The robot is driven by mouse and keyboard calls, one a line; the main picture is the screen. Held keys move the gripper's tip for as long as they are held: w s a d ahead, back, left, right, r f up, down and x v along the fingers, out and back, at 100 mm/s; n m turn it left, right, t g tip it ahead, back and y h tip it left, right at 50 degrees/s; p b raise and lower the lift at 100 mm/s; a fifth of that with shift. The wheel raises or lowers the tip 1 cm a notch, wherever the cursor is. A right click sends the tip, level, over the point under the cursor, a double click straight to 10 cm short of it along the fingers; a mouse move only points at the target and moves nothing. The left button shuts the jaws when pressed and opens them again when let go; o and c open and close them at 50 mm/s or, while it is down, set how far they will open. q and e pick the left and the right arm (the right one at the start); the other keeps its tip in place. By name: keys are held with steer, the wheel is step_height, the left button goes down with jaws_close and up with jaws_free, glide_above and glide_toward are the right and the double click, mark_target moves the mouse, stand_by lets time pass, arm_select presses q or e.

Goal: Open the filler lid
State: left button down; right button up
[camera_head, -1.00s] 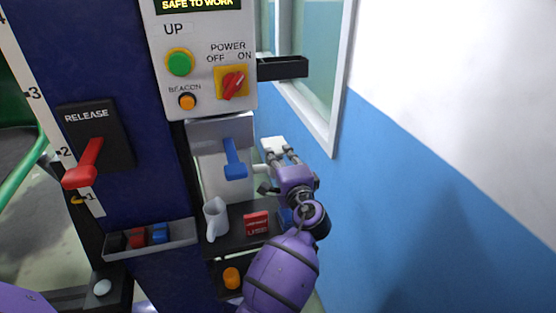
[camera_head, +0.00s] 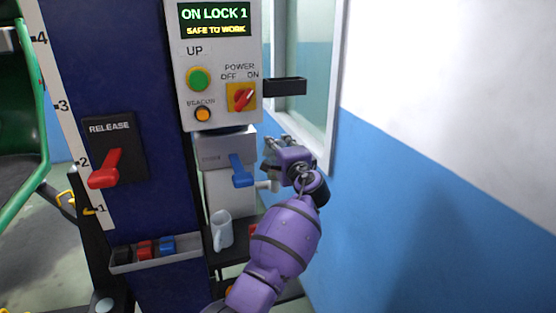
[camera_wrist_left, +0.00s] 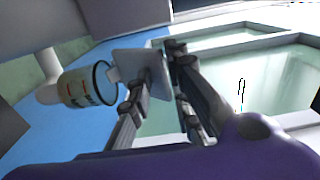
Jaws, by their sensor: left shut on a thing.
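My left gripper (camera_head: 275,145) is beside the grey box, above its short white side pipe (camera_head: 268,185). The left wrist view shows its two dark fingers (camera_wrist_left: 157,75) shut on a flat pale grey plate, the filler lid (camera_wrist_left: 143,72). The pipe's wide mouth, the filler neck (camera_wrist_left: 85,85), is to the left of the lid, with a dark rim and small markings. The lid stands close beside this rim, and a small pale tab shows between them. In the head view the fingers hide most of the lid. My right gripper is out of view.
A blue lever (camera_head: 241,170) is on the grey box (camera_head: 214,153), just left of the gripper. A control panel (camera_head: 217,70) is above, with a black bracket (camera_head: 285,87). The wall (camera_head: 430,190) to the right is bare.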

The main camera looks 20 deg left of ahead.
arm_select(q)
steer(key=shift+w+a+r, duration=0.2)
steer(key=shift+w+r, duration=0.05)
steer(key=shift+r, duration=0.2)
steer(key=shift+w+a+r, duration=0.15)
steer(key=shift+w+r, duration=0.05)
steer(key=shift+r, duration=0.2)
steer(key=c, duration=2.5)
jaws_free()
steer(key=shift+f, duration=0.15)
steer(key=o, duration=0.6)
steer(key=shift+f, duration=0.2)
steer(key=shift+o, duration=0.2)
steer(key=shift+s+d+f, duration=0.15)
steer(key=shift+s+d, duration=0.1)
steer(key=v, duration=1.1)
steer(key=shift+s+d, duration=0.1)
steer(key=shift+c, duration=0.3)
